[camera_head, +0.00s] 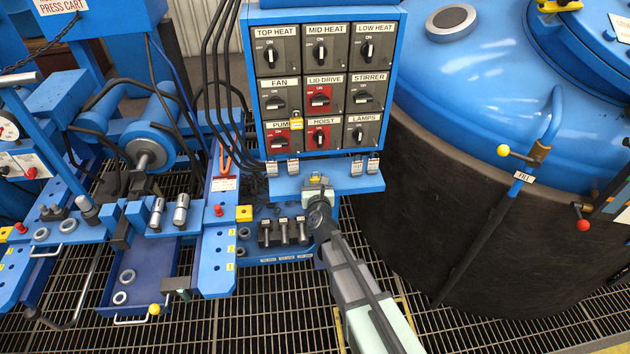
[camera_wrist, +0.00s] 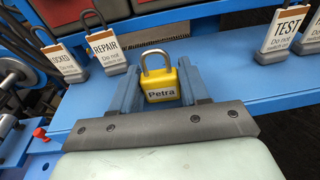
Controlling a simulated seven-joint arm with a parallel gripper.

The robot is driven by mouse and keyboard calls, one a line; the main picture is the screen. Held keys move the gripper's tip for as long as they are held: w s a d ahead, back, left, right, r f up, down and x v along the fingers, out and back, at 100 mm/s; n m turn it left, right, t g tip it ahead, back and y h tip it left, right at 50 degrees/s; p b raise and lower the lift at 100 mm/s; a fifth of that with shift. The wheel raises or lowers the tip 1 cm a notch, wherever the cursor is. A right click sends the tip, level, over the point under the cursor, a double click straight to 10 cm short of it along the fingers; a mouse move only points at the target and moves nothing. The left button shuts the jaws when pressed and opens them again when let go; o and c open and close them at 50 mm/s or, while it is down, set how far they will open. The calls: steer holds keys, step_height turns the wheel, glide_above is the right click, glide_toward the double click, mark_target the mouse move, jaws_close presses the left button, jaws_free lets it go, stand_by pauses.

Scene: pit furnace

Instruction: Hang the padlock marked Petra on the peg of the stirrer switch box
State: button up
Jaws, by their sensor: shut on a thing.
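The yellow padlock marked Petra (camera_wrist: 161,88) is upright between the fingers of my gripper (camera_wrist: 160,84), its steel shackle up and its label facing the wrist camera. My gripper (camera_head: 318,182) is shut on the padlock's body. In the head view the padlock (camera_head: 316,178) shows small and partly hidden, above the front shelf of the switch panel. The stirrer switch box (camera_head: 364,93) is in the middle row at the right, grey with a black knob, above and right of my gripper. Its peg is too small to make out.
Another yellow padlock (camera_head: 296,124) hangs by the pump switch. The large blue furnace (camera_head: 480,75) stands right of the panel. Cables hang on its left.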

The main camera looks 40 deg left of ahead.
steer(key=shift+r, duration=0.45)
steer(key=shift+c, duration=0.2)
stand_by(0.8)
steer(key=f+v, duration=0.1)
steer(key=v, duration=0.6)
stand_by(1.3)
steer(key=shift+w+d, duration=0.15)
steer(key=shift+d, duration=0.05)
glide_toward(378, 111)
steer(key=shift+n+g+y, duration=0.3)
steer(key=shift+r+x, duration=0.2)
steer(key=shift+x, duration=2.4)
steer(key=shift+w+a+f, duration=0.3)
steer(key=shift+w+a, duration=0.15)
steer(key=shift+w, duration=0.25)
